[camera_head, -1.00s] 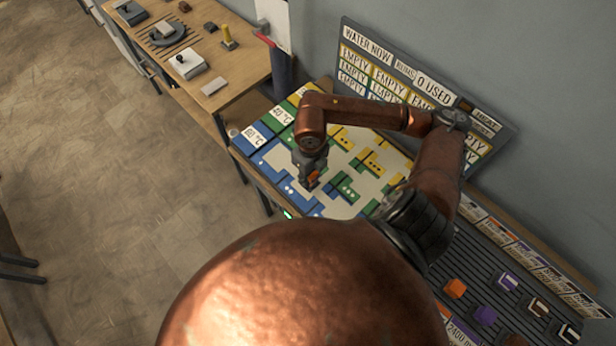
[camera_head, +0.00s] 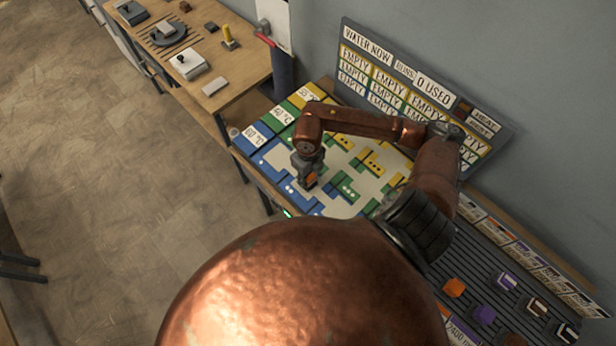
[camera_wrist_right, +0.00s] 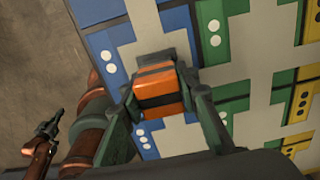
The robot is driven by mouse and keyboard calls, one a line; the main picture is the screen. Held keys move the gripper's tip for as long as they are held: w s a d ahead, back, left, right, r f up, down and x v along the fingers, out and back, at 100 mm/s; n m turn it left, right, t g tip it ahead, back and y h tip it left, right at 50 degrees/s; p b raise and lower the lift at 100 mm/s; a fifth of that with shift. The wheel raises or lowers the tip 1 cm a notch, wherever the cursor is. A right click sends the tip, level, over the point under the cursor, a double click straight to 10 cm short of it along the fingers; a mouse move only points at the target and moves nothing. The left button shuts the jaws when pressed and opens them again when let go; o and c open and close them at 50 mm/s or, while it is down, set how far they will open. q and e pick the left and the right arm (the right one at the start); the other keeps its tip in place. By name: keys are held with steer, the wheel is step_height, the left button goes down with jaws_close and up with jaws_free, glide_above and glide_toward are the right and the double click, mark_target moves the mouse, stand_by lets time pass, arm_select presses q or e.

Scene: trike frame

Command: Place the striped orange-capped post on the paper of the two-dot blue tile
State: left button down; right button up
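The orange-capped post (camera_wrist_right: 158,92), with a dark stripe across its cap, sits between the fingers of my right gripper (camera_wrist_right: 160,85) in the right wrist view. The fingers close on it from both sides. In the head view the right gripper (camera_head: 309,178) is over the blue part of the tiled board, with the orange cap (camera_head: 311,180) showing. The two-dot blue tile (camera_wrist_right: 101,42) lies left of the post in the wrist view; pale paper adjoins it. A three-dot blue tile (camera_wrist_right: 148,147) is on the near side. The post's foot is hidden. A dark-tipped copper part at the wrist view's left is unclear.
Green tiles (camera_head: 347,186) and yellow tiles (camera_head: 373,163) cover the rest of the board. A sign panel (camera_head: 400,85) stands behind it. A ridged dark rack (camera_head: 470,270) with orange and purple blocks is at the right. A wooden bench (camera_head: 235,75) stands farther left.

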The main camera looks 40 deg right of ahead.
steer(key=o, duration=0.5)
step_height(320, 180, up, 12)
steer(key=shift+r, duration=0.2)
stand_by(0.4)
